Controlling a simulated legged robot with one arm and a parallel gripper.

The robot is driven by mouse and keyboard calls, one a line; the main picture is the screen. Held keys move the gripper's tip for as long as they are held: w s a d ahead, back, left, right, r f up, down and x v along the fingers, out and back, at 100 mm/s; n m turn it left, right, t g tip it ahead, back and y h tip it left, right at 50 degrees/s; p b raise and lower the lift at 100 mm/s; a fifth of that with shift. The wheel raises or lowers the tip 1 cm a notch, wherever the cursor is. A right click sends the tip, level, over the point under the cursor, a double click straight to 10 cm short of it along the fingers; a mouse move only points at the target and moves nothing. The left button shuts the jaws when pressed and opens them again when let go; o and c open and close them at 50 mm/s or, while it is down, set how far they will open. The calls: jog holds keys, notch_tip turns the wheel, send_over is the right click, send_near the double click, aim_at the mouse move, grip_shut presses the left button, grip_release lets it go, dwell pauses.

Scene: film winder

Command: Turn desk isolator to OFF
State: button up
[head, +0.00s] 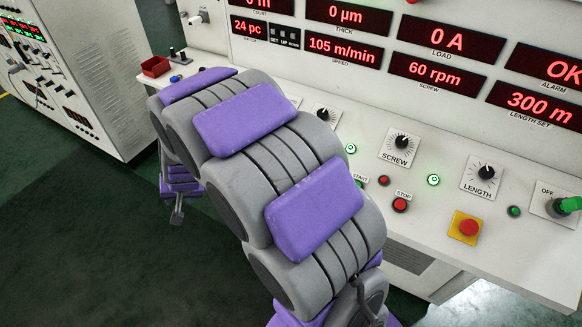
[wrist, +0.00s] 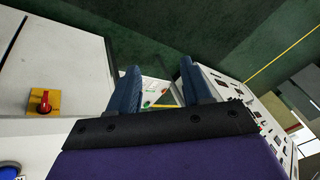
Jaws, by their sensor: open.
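A red rotary handle on a yellow plate (wrist: 43,101) is on a white panel at the left of the wrist view. It looks like an isolator; its label and setting cannot be read. My gripper (wrist: 160,66) is open, its two dark blue fingers apart with nothing held between them. The handle is left of the fingers and apart from them. In the head view, a green knob (head: 567,205) on a plate marked OFF is at the right edge of the desk. I cannot tell which of the two is the desk isolator.
The desk panel carries the SCREW knob (head: 402,142), the LENGTH knob (head: 486,174) and a red mushroom button (head: 468,228) on yellow. A red tray (head: 155,67) sits at the desk's left end. A grey cabinet (head: 85,75) stands at left. Green floor between is clear.

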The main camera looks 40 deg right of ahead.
jog(key=w+d+f+m+t+h+p, duration=0.2)
jog(key=w+d+f+m+h, duration=0.1)
jog(key=w+d+f, duration=0.4)
jog(key=w+d+f+m+t+h+p, duration=0.1)
jog(key=w+d+f+m+h+p, duration=0.2)
jog(key=w+f, duration=0.5)
jog(key=s+d+f+m+h, duration=0.2)
jog(key=s+d+f+h, duration=0.2)
jog(key=d+f+h, duration=0.4)
jog(key=s+d+f+m+g+h+p, duration=0.15)
jog(key=s+d+h, duration=0.25)
jog(key=s+d, duration=0.6)
jog(key=b+x, duration=0.1)
jog(key=x, duration=1.4)
jog(key=shift+d+b, duration=0.15)
jog(key=shift+b, duration=0.25)
jog(key=shift+n+t, duration=0.25)
grip_shut()
